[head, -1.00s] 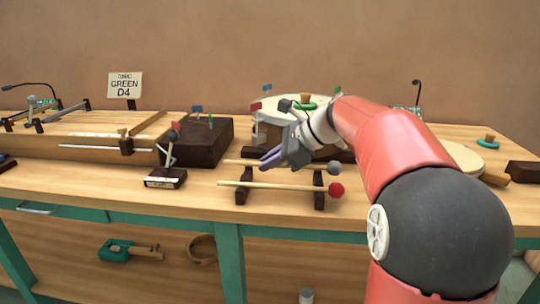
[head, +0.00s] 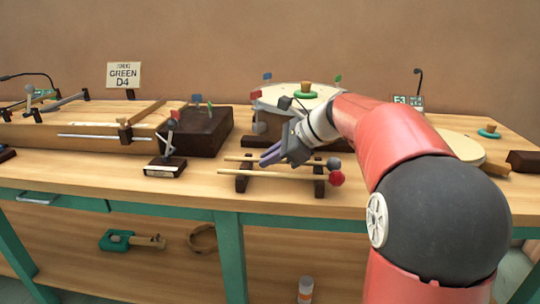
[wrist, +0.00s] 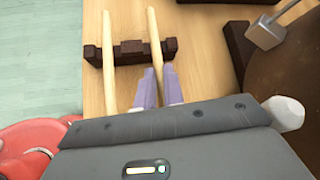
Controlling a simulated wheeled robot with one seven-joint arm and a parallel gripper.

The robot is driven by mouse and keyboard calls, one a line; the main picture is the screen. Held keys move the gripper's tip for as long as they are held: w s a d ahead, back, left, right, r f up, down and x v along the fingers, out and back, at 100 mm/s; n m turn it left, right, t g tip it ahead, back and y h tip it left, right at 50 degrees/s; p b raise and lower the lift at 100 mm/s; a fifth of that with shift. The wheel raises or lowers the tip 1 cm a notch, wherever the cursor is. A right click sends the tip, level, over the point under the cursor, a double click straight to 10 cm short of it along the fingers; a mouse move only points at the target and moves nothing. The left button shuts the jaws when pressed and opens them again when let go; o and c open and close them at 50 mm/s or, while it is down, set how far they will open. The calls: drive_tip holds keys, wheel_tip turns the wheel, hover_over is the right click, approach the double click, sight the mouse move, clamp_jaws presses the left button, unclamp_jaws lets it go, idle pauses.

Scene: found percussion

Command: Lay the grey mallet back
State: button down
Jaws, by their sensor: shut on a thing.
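The grey mallet has a pale wooden stick and a grey round head (head: 333,163). My gripper (head: 270,157), with lilac fingers, is shut around its stick (wrist: 154,35). The mallet lies across the two dark notched supports (head: 242,183) of the rack, on the far side of the red mallet (head: 336,179) and roughly parallel to it. In the wrist view the stick passes over one support (wrist: 131,50) at its right notch. I cannot tell whether it touches the wood. The far support is hidden in the wrist view.
A small dark block with a stand (head: 165,167) is left of the rack. A dark wooden box (head: 205,133) and a round pale drum (head: 295,93) stand behind. The table's front edge (head: 280,207) runs close before the rack; bare tabletop lies between.

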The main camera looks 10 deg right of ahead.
drive_tip(key=c, duration=1.4)
unclamp_jaws()
drive_tip(key=shift+c, duration=0.2)
drive_tip(key=v, duration=0.8)
drive_tip(key=shift+w+p, duration=0.1)
drive_tip(key=shift+p, duration=0.2)
